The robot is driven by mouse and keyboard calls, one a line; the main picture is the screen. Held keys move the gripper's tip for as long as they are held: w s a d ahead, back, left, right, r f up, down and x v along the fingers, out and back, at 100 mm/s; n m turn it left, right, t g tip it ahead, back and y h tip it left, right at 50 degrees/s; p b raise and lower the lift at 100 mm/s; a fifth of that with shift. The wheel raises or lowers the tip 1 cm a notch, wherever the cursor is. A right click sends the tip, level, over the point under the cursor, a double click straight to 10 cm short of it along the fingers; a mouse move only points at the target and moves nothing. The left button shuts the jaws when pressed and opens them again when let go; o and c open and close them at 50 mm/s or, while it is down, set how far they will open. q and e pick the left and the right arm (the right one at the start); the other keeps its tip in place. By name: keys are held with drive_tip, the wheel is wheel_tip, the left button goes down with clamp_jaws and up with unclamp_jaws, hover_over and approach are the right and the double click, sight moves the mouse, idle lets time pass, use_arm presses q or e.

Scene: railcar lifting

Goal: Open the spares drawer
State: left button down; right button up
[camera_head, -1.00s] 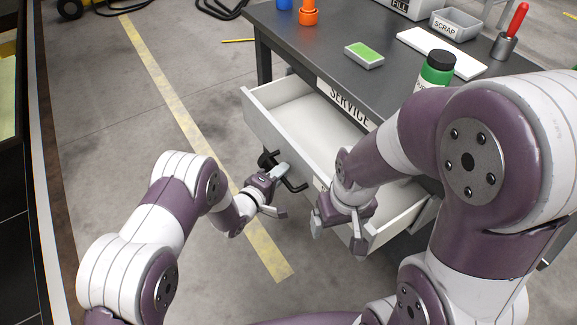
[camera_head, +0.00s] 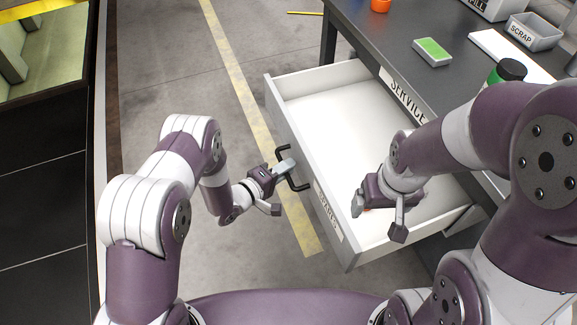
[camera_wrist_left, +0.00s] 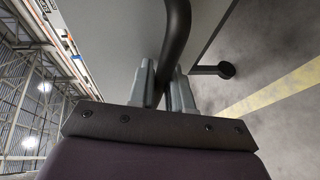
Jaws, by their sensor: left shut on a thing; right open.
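The spares drawer (camera_head: 318,213) is pulled well out of the dark service bench and its white inside shows. Its front carries a label, partly readable as SPARES, and a black bar handle (camera_head: 294,183). My left gripper (camera_head: 284,168) is shut on the handle; in the left wrist view the grey fingers (camera_wrist_left: 162,90) close around the black bar (camera_wrist_left: 177,40). My right gripper (camera_head: 378,216) is open and empty. It hangs over the drawer's near part; whether it touches anything cannot be told. Something small and reddish by its fingers is mostly hidden.
The bench top (camera_head: 395,45) holds a green-topped box (camera_head: 432,50), an orange item (camera_head: 380,4), a scrap bin (camera_head: 533,32) and a green bottle with black lid (camera_head: 508,70). Clear floor with a yellow line (camera_head: 240,85) lies left of the drawer.

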use_arm(q)
drive_tip(key=c, duration=1.1)
unclamp_jaws()
drive_tip(key=p+v, duration=0.1)
drive_tip(key=v, duration=1.1)
drive_tip(key=shift+s+a+r+p, duration=0.1)
drive_tip(key=shift+s+a+p, duration=0.15)
drive_tip(key=shift+a+p, duration=0.05)
